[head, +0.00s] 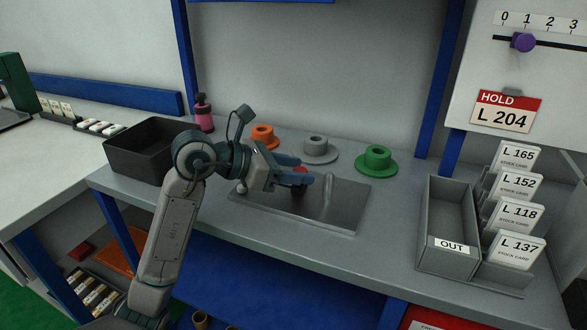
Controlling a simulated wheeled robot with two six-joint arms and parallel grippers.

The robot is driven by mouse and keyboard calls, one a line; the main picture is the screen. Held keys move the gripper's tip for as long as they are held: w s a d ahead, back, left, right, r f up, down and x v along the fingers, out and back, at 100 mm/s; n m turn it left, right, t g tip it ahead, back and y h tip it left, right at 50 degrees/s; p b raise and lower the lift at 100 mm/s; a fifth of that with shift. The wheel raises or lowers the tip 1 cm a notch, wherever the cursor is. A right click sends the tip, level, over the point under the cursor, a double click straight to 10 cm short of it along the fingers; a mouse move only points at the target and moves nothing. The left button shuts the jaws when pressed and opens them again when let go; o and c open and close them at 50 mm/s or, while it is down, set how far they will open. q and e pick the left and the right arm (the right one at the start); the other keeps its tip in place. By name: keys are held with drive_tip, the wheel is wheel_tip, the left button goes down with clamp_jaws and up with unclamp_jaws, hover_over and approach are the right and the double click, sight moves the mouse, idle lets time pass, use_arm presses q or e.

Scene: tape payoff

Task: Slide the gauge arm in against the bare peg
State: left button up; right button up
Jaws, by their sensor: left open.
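A flat grey metal plate (345,212) lies on the bench. An upright pale metal peg (327,187) with no roll on it appears to stand on its right half. A red piece (300,170) with a dark part (298,190) below it shows at my left gripper's fingers; it may be the gauge arm's knob, but the fingers cover most of it. My left gripper (304,169) is open, its blue fingers pointing right, with the red piece at or between them; contact cannot be told. The gauge arm itself is mostly hidden. My right gripper is out of view.
Orange (262,136), grey (316,150) and green (377,161) flanged spools stand behind the plate. A black bin (150,150) and pink bottle (204,117) are at left. A grey OUT tray (447,220) and card rack (505,275) stand right. Bench right of the plate is clear.

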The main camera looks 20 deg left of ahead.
use_arm(q)
drive_tip(key=shift+s+a+r, duration=0.15)
drive_tip(key=shift+s+a, duration=0.1)
drive_tip(key=shift+a, duration=0.1)
drive_tip(key=v, duration=0.5)
drive_tip(key=shift+s+a+b, duration=0.1)
drive_tip(key=shift+a+b, duration=0.05)
drive_tip(key=shift+b, duration=0.25)
drive_tip(key=shift+v, duration=0.8)
drive_tip(key=shift+b+v, duration=0.4)
drive_tip(key=shift+v, duration=0.55)
drive_tip(key=shift+s+a+r, duration=0.25)
drive_tip(key=shift+s+a, duration=0.05)
drive_tip(key=shift+s, duration=0.05)
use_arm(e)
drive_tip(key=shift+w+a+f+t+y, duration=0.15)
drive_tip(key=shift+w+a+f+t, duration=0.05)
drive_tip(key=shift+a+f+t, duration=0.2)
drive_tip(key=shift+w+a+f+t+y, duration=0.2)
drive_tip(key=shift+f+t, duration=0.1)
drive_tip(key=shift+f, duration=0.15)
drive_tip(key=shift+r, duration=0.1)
